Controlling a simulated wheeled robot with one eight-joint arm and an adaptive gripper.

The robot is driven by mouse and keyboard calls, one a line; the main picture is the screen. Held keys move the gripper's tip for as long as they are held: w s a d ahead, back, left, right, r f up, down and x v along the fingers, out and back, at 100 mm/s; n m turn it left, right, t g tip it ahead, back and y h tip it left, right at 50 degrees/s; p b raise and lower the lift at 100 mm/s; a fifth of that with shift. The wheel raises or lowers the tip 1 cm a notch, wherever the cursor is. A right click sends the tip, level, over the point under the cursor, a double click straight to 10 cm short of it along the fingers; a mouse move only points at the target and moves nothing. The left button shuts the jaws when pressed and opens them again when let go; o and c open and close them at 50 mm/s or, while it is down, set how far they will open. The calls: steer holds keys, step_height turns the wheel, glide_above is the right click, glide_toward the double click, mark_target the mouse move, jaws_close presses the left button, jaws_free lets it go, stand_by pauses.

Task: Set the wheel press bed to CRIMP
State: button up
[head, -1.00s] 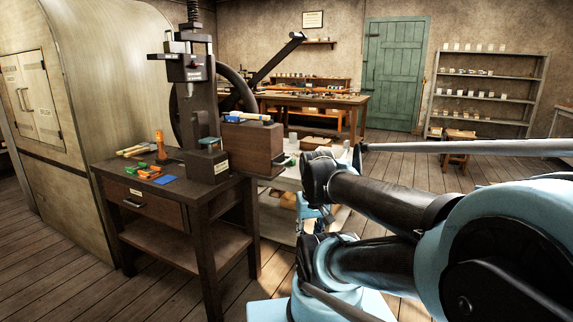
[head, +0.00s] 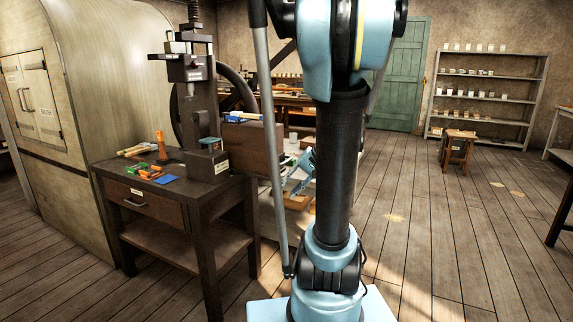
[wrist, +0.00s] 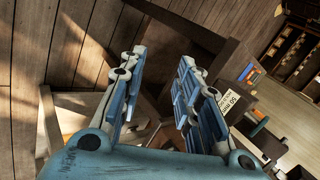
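The wheel press (head: 200,110) stands on a dark wooden stand at the left in the head view, with a black column and a screw at the top. A small labelled block (head: 207,163) sits at the column's foot. I cannot read any bed setting or the word CRIMP. My gripper (wrist: 160,62) shows in the wrist view with its two blue fingers apart and nothing visible between them. In the head view my arm hides most of that area.
The stand (head: 150,205) carries small coloured pieces, a blue card (head: 166,180) and an orange-handled tool (head: 161,146). A rounded metal cabinet (head: 110,80) is close on the left. A stool (head: 457,148) and shelves (head: 485,95) are at the back right.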

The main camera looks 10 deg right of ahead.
steer(key=w+d+r+m+t+y, duration=0.25)
steer(key=w+d, duration=0.35)
steer(key=w, duration=0.4)
steer(key=t+y, duration=0.3)
glide_toward(287, 161)
steer(key=shift+m, duration=0.35)
steer(key=x, duration=0.7)
steer(key=w+d+x, duration=0.1)
steer(key=x, duration=0.3)
steer(key=shift+f, duration=0.25)
jaws_close()
